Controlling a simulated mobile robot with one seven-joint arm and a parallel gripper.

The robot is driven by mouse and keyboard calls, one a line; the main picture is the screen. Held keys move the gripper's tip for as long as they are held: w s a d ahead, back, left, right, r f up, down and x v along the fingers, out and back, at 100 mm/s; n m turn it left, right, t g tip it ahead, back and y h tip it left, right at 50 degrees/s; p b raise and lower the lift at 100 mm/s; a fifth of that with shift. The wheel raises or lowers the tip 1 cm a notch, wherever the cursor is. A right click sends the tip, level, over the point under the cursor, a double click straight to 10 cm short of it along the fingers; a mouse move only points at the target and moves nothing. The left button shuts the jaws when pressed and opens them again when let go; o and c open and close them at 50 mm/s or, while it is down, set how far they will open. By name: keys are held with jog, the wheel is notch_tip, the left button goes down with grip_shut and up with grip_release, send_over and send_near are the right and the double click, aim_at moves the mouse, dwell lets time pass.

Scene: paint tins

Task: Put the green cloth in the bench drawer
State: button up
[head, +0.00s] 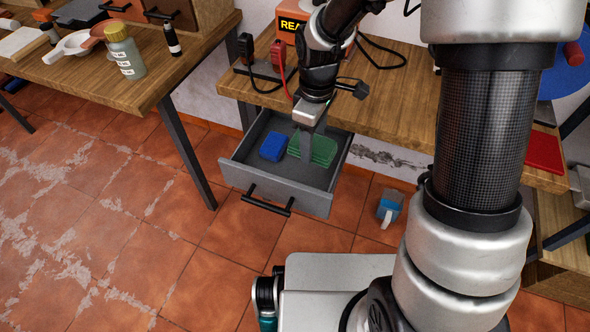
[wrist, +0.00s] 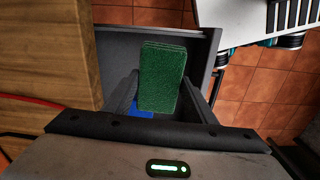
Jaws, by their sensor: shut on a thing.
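The green cloth (head: 322,152) is a folded, rough-textured block inside the open grey bench drawer (head: 258,179). In the wrist view the cloth (wrist: 163,72) lies between my two fingers, over the drawer (wrist: 205,44). My gripper (head: 306,150) points down into the drawer from above and is shut on the cloth. I cannot tell whether the cloth touches the drawer floor. The cloth is partly hidden by my finger in the head view.
A blue block-like thing (head: 273,146) lies in the drawer left of the cloth. The wooden bench top (head: 400,97) overhangs the drawer's back. A blue-and-white object (head: 389,208) stands on the tiled floor right of the drawer. Another table (head: 120,85) is at left.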

jog(key=b, duration=0.2)
send_over(308, 177)
jog(key=shift+n, duration=0.4)
notch_tip(308, 177, down, 7)
jog(key=shift+s+r, duration=0.1)
jog(key=shift+s, duration=0.05)
jog(key=shift+f+b, duration=0.5)
jog(key=shift+f, duration=1.5)
jog(key=shift+f, duration=0.2)
jog(key=o, duration=1.1)
jog(key=shift+c, duration=0.2)
jog(key=shift+r, duration=0.1)
